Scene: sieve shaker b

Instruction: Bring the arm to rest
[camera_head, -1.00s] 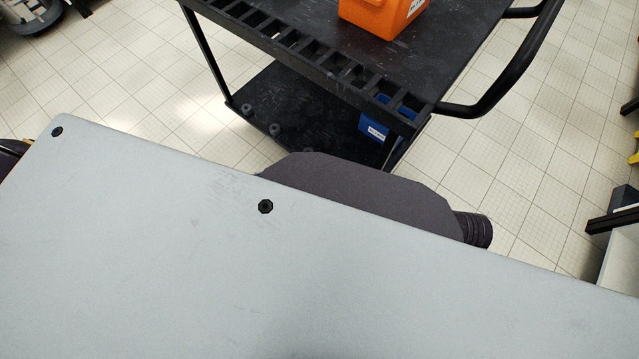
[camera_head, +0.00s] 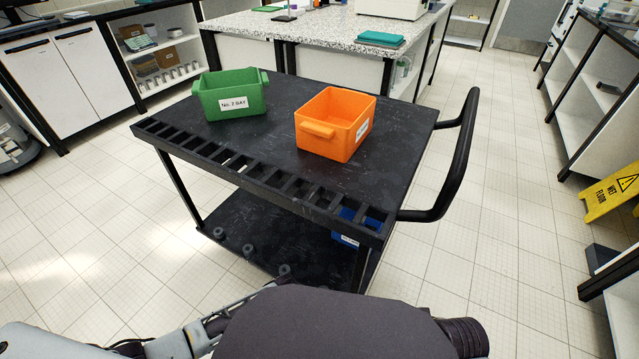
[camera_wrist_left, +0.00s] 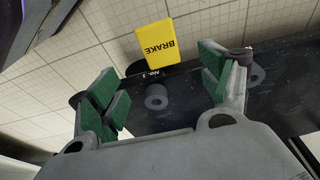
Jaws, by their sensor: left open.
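My left gripper (camera_wrist_left: 162,80) shows in the left wrist view, with two green-padded fingers spread wide and nothing between them. Beyond the fingers are a yellow tag reading BRAKE (camera_wrist_left: 156,45) and a black surface (camera_wrist_left: 185,110) with grey round pieces (camera_wrist_left: 156,97) on it. In the head view, parts of my own arm (camera_head: 330,325) fill the bottom edge, in front of the black cart. The left gripper's fingers cannot be made out there. My right gripper is in neither view.
The black cart (camera_head: 270,140) carries a green bin (camera_head: 230,103) and an orange bin (camera_head: 318,141). Its handle (camera_head: 462,150) juts right. A blue bin (camera_head: 345,232) sits low underneath. A speckled-top bench (camera_head: 320,28) stands behind. A yellow wet-floor sign (camera_head: 610,198) is at right. Tiled floor is open on both sides.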

